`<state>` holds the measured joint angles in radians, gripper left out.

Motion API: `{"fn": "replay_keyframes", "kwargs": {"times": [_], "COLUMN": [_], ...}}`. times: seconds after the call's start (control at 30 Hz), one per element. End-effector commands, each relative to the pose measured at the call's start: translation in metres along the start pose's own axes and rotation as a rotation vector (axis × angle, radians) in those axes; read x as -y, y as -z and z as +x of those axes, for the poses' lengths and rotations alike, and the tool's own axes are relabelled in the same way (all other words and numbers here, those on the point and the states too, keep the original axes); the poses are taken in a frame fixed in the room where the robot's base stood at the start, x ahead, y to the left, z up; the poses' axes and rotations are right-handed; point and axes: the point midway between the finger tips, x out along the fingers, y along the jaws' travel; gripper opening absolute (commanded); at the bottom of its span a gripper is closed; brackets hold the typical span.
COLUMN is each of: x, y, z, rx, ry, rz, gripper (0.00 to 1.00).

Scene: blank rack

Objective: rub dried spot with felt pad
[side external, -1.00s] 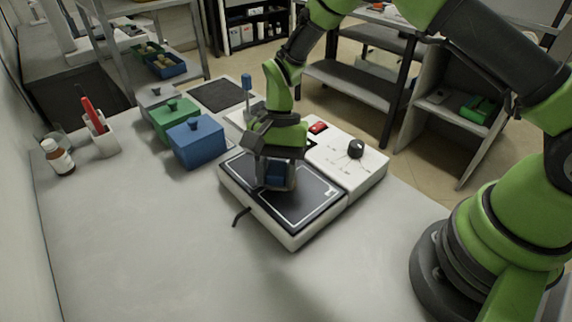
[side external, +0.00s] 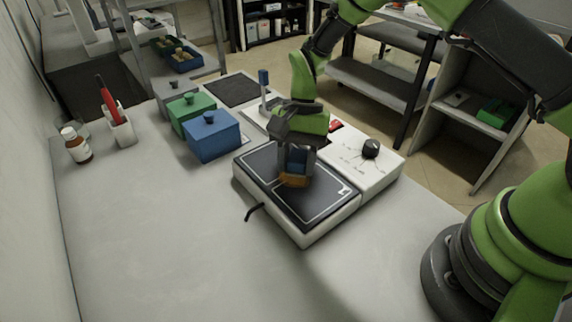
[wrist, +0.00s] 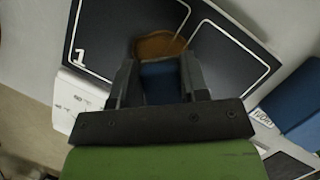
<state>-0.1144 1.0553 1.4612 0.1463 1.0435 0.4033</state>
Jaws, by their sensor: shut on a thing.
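My gripper (side external: 297,162) is shut on a blue block (side external: 297,166), the held part of the felt pad, over the black plate (side external: 262,178) of the white device. The wrist view also shows the blue block (wrist: 160,82) between my fingers. An orange-brown patch (side external: 294,182) shows right at the block's lower end, and beyond it in the wrist view (wrist: 160,45). I cannot tell whether this is the pad's felt face or the dried spot. Contact between pad and plate is not clear. Any surface under the pad is hidden.
The white control panel (side external: 362,158) with a black knob (side external: 370,148) adjoins the plate. Blue (side external: 213,138) and green (side external: 190,112) lidded boxes stand to its left. A brown bottle (side external: 76,146) and a white holder (side external: 121,130) stand farther left. The front bench is clear.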

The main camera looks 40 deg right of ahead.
Motion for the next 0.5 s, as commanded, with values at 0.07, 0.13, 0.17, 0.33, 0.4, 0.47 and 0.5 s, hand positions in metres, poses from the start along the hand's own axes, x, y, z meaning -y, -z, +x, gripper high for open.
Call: {"fn": "replay_keyframes", "kwargs": {"times": [0.07, 0.13, 0.17, 0.33, 0.4, 0.47, 0.5], "x": [-0.005, -0.009, -0.011, -0.003, 0.001, 0.004, 0.006], "y": [0.005, 0.011, 0.012, 0.004, -0.003, -0.006, -0.007], "z": [-0.004, -0.004, -0.006, -0.001, -0.002, 0.002, 0.005], "rx": [-0.001, 0.000, -0.001, 0.000, 0.000, 0.001, 0.000], "ry": [0.000, -0.001, 0.000, -0.002, -0.002, -0.003, -0.003], "rz": [0.002, 0.002, 0.001, -0.004, -0.005, -0.003, -0.004], "gripper": [0.19, 0.19, 0.19, 0.19, 0.19, 0.19, 0.19]}}
